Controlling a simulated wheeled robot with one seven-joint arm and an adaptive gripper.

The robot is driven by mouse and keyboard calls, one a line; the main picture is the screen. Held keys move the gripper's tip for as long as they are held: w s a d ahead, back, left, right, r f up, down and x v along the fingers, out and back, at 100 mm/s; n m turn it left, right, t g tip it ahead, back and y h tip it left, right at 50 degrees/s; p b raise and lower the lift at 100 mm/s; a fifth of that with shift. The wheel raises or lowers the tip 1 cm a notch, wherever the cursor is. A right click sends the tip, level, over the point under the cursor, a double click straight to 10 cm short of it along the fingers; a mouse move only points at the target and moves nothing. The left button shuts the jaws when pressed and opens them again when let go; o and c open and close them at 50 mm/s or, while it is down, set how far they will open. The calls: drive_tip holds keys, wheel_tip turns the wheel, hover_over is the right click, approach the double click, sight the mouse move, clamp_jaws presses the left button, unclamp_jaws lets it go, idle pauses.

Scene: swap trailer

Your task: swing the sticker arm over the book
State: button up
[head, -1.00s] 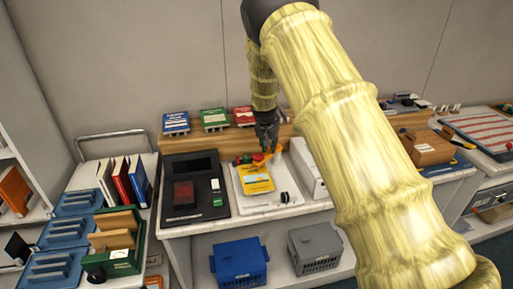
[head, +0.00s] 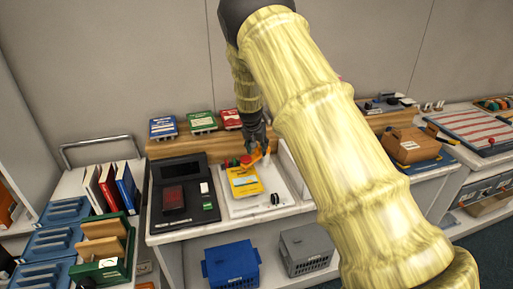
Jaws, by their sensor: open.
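The yellow book (head: 245,181) lies on a white board on the counter. The orange sticker arm (head: 254,156) stands at the back of the board, angled close to the far edge of the book. A red knob (head: 246,160) sits beside it at the book's top edge. My gripper (head: 262,148) is open, pointing down right at the orange arm. Whether its fingers touch the orange arm is too small to tell. My own arm hides what lies to the right of the board.
A black device (head: 182,196) stands left of the board. Blue, green and red books (head: 201,123) lie on the wooden ledge behind. A white box edge (head: 290,172) is close on the right. Blue (head: 232,264) and grey (head: 306,248) baskets sit below.

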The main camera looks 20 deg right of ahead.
drive_tip(key=shift+r, duration=0.1)
drive_tip(key=v, duration=1.1)
drive_tip(key=shift+a+r, duration=0.2)
drive_tip(key=shift+r, duration=0.1)
drive_tip(key=shift+s, duration=0.15)
